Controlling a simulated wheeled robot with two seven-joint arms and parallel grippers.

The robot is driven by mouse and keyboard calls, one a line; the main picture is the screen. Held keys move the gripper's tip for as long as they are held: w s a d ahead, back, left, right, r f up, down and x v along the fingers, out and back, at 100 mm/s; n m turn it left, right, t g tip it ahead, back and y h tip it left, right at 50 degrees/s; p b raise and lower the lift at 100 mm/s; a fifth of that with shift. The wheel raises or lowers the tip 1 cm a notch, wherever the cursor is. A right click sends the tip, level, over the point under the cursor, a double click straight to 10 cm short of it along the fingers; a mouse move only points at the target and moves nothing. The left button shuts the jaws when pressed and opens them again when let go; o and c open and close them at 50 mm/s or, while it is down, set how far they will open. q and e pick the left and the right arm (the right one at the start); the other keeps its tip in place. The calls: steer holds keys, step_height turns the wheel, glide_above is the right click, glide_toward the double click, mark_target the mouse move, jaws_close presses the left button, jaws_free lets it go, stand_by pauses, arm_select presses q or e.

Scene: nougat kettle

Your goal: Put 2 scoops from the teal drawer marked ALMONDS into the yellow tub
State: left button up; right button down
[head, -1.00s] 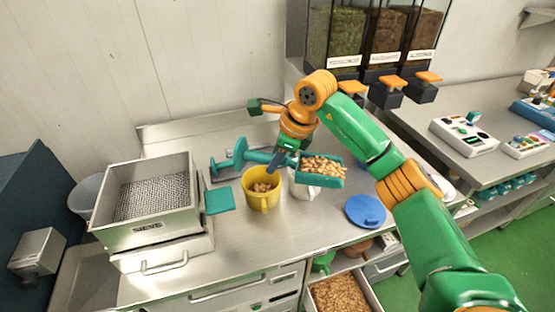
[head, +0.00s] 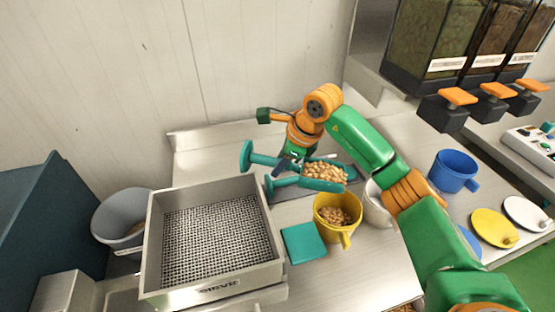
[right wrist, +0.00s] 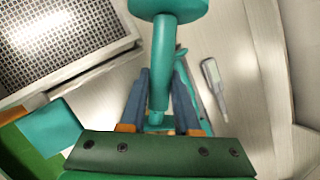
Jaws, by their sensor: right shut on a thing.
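My right gripper (head: 285,172) is shut on the handle of a teal scoop (head: 322,186). The scoop is heaped with almonds and looks about level. In the head view it is just behind and above the yellow tub (head: 335,228); the height between them is hard to tell. The yellow tub stands on the steel counter with some almonds in it. In the right wrist view the scoop's handle (right wrist: 163,65) runs between the fingers, and its pan is hidden. The teal drawer marked ALMONDS cannot be made out now. My left gripper is not in view.
A steel sieve box (head: 160,230) and a teal square (head: 303,243) are left of the tub. A white container (head: 374,206) stands right of it, partly behind my arm. A blue tub (head: 452,172) is farther right.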

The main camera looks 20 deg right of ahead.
mark_target(309, 160)
steer(key=f+y+b, duration=0.1)
steer(key=b, duration=0.3)
steer(key=d+f+t+y+b, duration=0.1)
steer(key=b, duration=0.2)
steer(key=shift+s+t+b, duration=0.3)
steer(key=shift+b, duration=0.1)
steer(key=s+d+r+t+y+b, duration=0.1)
steer(key=b, duration=0.2)
steer(key=s+d+r+t+y+b, duration=0.1)
steer(key=d+r+b, duration=0.1)
steer(key=b, duration=0.1)
steer(key=s+d+r+t+y+b, duration=0.1)
steer(key=y+b, duration=0.1)
steer(key=b, duration=0.1)
steer(key=shift+s+d+r+m+t, duration=0.15)
steer(key=shift+d+r+m+t, duration=0.15)
steer(key=shift+m, duration=0.1)
steer(key=d+r+y+b, duration=0.1)
steer(key=s+d+r+t+y+b, duration=0.1)
steer(key=b, duration=0.1)
steer(key=s+d+r+t+y+b, duration=0.1)
steer(key=shift+s+r+m+b, duration=0.2)
steer(key=shift+r+m+b, duration=0.1)
steer(key=shift+s+d+r+t+y, duration=0.25)
steer(key=shift+r+t+y, duration=0.15)
steer(key=shift+r+t, duration=0.15)
